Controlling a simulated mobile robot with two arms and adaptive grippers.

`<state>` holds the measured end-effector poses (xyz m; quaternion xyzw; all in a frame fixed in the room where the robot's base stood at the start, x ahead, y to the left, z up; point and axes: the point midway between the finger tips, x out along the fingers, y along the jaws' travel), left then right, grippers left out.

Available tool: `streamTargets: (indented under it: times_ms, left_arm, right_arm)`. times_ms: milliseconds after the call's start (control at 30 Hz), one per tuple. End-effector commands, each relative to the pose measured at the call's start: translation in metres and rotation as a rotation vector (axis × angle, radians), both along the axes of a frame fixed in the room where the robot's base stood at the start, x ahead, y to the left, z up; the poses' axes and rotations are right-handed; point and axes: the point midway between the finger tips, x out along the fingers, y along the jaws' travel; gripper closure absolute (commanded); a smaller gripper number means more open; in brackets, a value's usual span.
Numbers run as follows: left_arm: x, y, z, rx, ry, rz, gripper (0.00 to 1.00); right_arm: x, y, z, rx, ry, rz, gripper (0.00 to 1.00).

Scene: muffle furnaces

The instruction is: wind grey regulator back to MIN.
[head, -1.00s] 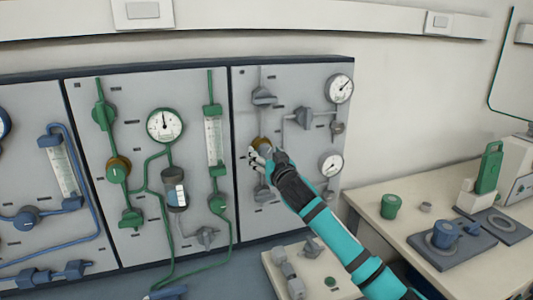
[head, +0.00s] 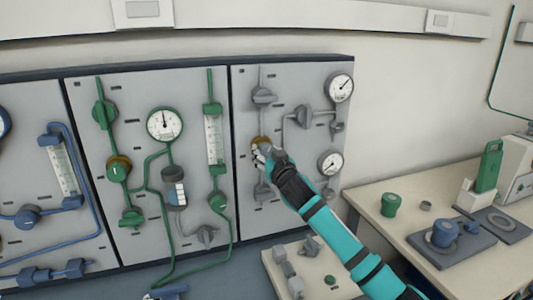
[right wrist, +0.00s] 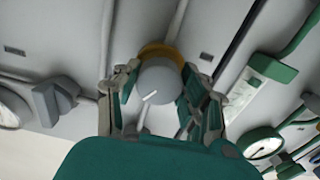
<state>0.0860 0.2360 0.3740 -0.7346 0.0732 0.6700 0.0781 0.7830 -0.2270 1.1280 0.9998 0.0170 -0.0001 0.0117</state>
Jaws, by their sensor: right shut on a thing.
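The grey regulator is on the right-hand panel, with a brass-coloured collar (head: 261,141) behind its knob; my gripper covers most of it in the head view. In the right wrist view its round grey knob (right wrist: 158,86) faces the camera, with a white pointer line on its face. My right gripper (head: 262,153) is shut on this knob, one finger on each side, as the right wrist view also shows (right wrist: 160,84). No MIN marking is readable. Two gauges, upper (head: 340,87) and lower (head: 330,162), sit to the right. My left gripper is not seen.
Grey valves (head: 263,96) and pipes surround the regulator. The green-piped panel (head: 135,90) adjoins on the left. A bench (head: 375,205) at the right carries a green jar (head: 390,204) and a dark plate. Loose grey fittings (head: 283,270) lie below the panel.

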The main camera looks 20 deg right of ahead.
Motion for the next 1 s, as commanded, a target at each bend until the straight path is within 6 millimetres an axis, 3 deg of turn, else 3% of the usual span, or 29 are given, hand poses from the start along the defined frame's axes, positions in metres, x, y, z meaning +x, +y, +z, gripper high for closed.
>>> streamTargets:
  times_ms: [367,1000]
  left_arm:
    - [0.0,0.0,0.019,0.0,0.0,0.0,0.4]
    - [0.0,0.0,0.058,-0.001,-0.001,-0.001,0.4]
  right_arm:
    - [0.0,-0.001,0.003,-0.224,-0.007,0.0,0.9]
    - [0.0,-0.001,0.004,-0.832,-0.028,0.0,0.9]
